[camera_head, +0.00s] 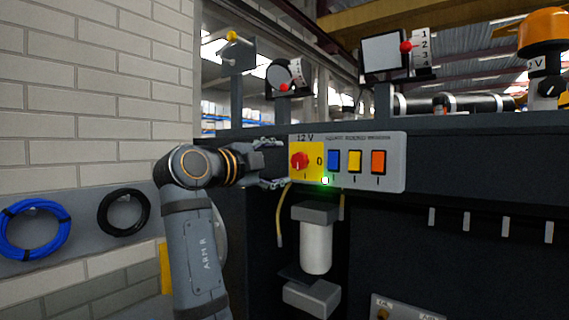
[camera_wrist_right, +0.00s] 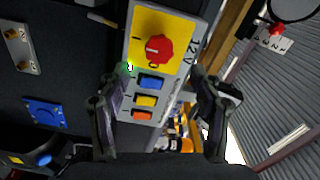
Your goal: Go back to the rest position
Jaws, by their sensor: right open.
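My right gripper (camera_head: 282,165) is open and empty just left of the grey switch panel (camera_head: 397,165) in the head view. In the right wrist view its two fingers (camera_wrist_right: 152,88) stand apart, with the panel (camera_wrist_right: 138,108) visible between and beyond them. The panel carries a red rotary knob (camera_head: 299,160) on a yellow field marked 12 V; it also shows in the wrist view (camera_wrist_right: 158,48). Blue (camera_head: 333,160), yellow (camera_head: 355,161) and orange (camera_head: 378,162) rocker switches sit to its right. A green light (camera_head: 325,181) glows below. My left gripper is not in view.
A dark chassis wall (camera_head: 480,170) holds the panel. A white cylinder (camera_head: 316,248) hangs below it. Blue (camera_head: 35,228) and black (camera_head: 123,213) hose coils hang at left, by a brick wall (camera_head: 90,90). Gauges (camera_head: 285,75) and an orange beacon (camera_head: 543,28) stand above.

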